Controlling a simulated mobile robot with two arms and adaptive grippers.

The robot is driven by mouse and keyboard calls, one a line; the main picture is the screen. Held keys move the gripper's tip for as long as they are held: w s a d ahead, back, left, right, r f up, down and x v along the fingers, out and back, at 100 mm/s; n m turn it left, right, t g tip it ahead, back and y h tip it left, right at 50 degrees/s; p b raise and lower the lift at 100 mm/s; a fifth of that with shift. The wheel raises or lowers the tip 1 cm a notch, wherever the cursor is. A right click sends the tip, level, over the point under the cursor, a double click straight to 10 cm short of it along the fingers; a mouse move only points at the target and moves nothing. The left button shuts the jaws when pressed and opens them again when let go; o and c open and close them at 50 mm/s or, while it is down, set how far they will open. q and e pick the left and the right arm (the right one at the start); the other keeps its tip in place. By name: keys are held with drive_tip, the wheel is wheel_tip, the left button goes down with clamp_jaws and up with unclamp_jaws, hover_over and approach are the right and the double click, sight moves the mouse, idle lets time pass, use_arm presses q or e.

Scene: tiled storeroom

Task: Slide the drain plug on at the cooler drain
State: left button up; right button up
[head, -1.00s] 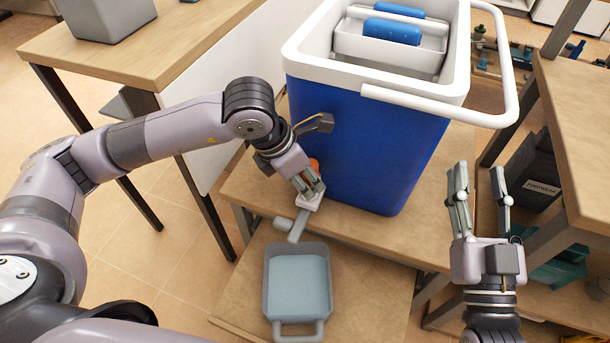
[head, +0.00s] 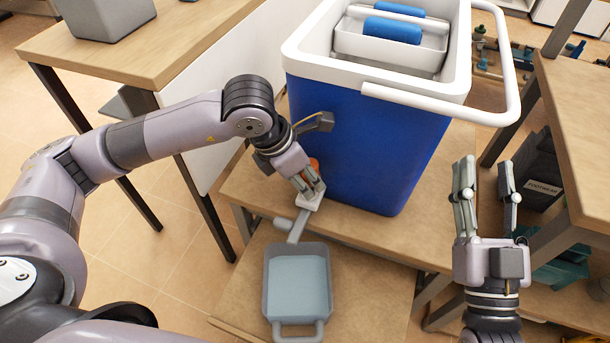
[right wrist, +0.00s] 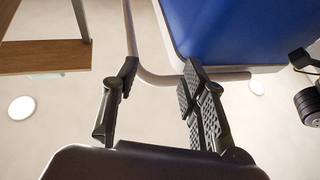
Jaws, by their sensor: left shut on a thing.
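The blue cooler (head: 375,150) with its white rim stands on the low wooden table. My left gripper (head: 313,192) is low at the cooler's left front side, shut on a small white piece (head: 309,203) that looks like the drain plug. An orange part (head: 315,164) shows behind the fingers, close to the cooler wall. The drain itself is mostly hidden by the gripper, so I cannot tell whether the plug touches it. My right gripper (head: 486,195) is open and empty, right of the cooler; its spread fingers also show in the right wrist view (right wrist: 155,105).
A grey tray (head: 268,290) with pale blue contents sits in front of the cooler, with a grey spout piece (head: 298,226) above its back edge. The cooler's white handle (head: 508,75) sticks out right. A wooden table (head: 150,45) stands left, shelving (head: 580,110) right.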

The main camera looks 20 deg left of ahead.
idle(0.7)
drive_tip(key=shift+s+r+t, duration=0.55)
drive_tip(key=shift+r+t, duration=0.05)
drive_tip(key=shift+r, duration=0.25)
use_arm(q)
drive_tip(key=shift+b, duration=0.35)
use_arm(e)
drive_tip(key=shift+s+d+r, duration=0.1)
drive_tip(key=shift+r, duration=0.05)
use_arm(q)
drive_tip(key=shift+f, duration=0.25)
drive_tip(key=shift+f+b, duration=0.3)
drive_tip(key=shift+b, duration=0.25)
use_arm(e)
drive_tip(key=s+r+t, duration=0.1)
drive_tip(key=s+r+t+y, duration=0.1)
drive_tip(key=s+r+t, duration=0.1)
drive_tip(key=shift+s+d+r+y, duration=0.15)
drive_tip(key=shift+s+r+y, duration=0.1)
drive_tip(key=shift+y, duration=0.05)
idle(0.4)
use_arm(q)
drive_tip(key=shift+f, duration=0.1)
use_arm(e)
drive_tip(key=shift+s+r, duration=0.15)
